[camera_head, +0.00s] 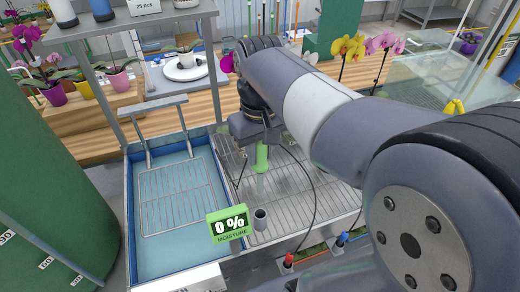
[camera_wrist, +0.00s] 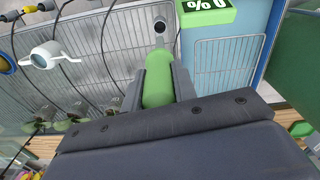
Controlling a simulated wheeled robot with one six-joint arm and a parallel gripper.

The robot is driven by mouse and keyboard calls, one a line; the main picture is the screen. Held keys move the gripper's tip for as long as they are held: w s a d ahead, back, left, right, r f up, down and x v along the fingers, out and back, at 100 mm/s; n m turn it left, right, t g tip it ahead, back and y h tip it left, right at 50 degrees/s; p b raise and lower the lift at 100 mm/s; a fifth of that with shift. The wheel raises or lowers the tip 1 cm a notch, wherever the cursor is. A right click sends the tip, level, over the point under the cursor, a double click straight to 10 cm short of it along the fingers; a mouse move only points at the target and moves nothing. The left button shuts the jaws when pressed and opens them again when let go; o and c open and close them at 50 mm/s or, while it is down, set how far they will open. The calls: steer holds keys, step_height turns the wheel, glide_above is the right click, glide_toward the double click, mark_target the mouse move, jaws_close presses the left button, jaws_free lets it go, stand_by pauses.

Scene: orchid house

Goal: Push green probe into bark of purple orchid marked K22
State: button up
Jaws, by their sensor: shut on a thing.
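My gripper (camera_head: 261,143) is shut on the green probe (camera_head: 262,158) and holds it pointing down above the wire rack. In the wrist view the green probe (camera_wrist: 158,88) sits between the two grey fingers, its narrower end towards the top. A green moisture display (camera_head: 229,222) reads 0 %. Magenta-purple orchid blooms (camera_head: 26,38) show at the far left over a wooden bench. Another magenta bloom (camera_head: 227,63) shows beside my arm, its plant mostly hidden. No K22 label is readable, so I cannot tell which orchid bears it.
A grey tube (camera_head: 259,219) stands on the rack near the display. A blue tray (camera_head: 133,215) with a wire grid lies left. Cables loop over the rack to red and blue plugs. A metal shelf frame (camera_head: 210,55) rises behind. Yellow and pink orchids stand at back right.

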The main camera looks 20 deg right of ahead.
steer(key=shift+r, duration=0.2)
steer(key=w+d+f+m+t+b, duration=0.1)
steer(key=w+d+f+m, duration=0.1)
steer(key=w, duration=1)
steer(key=w+d+f+m+t+b, duration=0.2)
steer(key=w+f+m, duration=0.2)
steer(key=w+f, duration=0.3)
steer(key=w, duration=0.5)
steer(key=shift+w+d, duration=0.35)
steer(key=shift+r, duration=0.2)
steer(key=shift+g+p, duration=1)
steer(key=shift+p, duration=1.95)
steer(key=shift+f, duration=0.1)
steer(key=shift+g, duration=0.5)
